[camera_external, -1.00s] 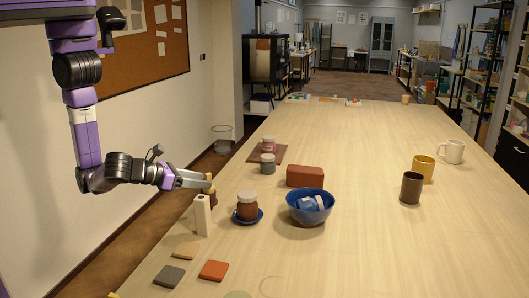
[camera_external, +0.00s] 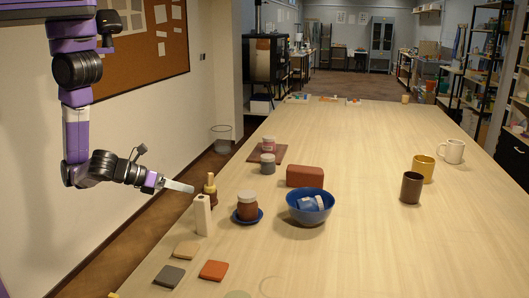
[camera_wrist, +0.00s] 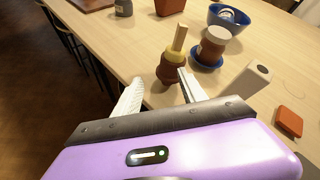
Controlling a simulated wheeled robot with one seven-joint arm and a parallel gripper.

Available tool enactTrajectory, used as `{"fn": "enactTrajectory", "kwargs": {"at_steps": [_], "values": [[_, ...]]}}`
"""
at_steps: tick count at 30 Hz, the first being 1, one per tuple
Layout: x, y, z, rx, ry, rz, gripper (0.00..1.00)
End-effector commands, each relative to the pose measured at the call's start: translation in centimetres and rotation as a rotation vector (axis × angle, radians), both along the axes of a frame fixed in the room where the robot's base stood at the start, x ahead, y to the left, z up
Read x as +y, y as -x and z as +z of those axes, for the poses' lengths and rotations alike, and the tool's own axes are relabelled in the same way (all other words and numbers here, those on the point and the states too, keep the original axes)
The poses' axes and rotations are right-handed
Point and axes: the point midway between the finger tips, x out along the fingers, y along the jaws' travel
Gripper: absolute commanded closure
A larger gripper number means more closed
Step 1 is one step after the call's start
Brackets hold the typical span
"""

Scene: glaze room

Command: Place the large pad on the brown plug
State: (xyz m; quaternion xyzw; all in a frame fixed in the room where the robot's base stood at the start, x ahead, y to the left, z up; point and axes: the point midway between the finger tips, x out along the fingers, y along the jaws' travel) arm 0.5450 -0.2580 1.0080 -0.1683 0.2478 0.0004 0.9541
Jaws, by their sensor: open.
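Three flat square pads lie at the table's near left: a tan pad (camera_external: 187,250), a grey pad (camera_external: 169,276) and an orange pad (camera_external: 214,270). They look close in size; I cannot tell which is the large one. The orange pad also shows in the wrist view (camera_wrist: 289,121). A dark brown rounded piece (camera_external: 210,191) with a yellowish collar and an upright tan piece on top stands behind the white block; it may be the brown plug. In the wrist view this brown piece (camera_wrist: 171,71) is just beyond my open, empty gripper (camera_wrist: 159,78).
A white upright block (camera_external: 202,215) stands just in front of the brown piece. A brown jar (camera_external: 247,208) on a blue saucer, a blue bowl (camera_external: 310,213) and a red-brown block (camera_external: 305,177) are to the right. The table's right middle is clear, with mugs beyond.

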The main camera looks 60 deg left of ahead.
Motion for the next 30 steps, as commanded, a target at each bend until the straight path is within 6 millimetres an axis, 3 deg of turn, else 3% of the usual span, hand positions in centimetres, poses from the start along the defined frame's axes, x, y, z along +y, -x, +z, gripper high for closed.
{"fn": "enactTrajectory", "kwargs": {"at_steps": [1,6,11,16,21,25,30], "values": [[1.9,-0.5,-2.0,0.048,0.093,0.047,0.51],[6.2,-0.7,-6.2,0.193,0.534,0.230,0.51],[10.6,0.7,-7.6,0.292,1.007,0.472,0.51],[15.6,2.9,-6.1,0.312,1.561,0.759,0.51],[20.9,5.3,-2.5,0.224,2.102,0.980,0.51],[23.9,6.8,0.2,0.132,2.402,1.052,0.51],[25.7,7.7,2.0,0.065,2.582,1.068,0.51]]}}
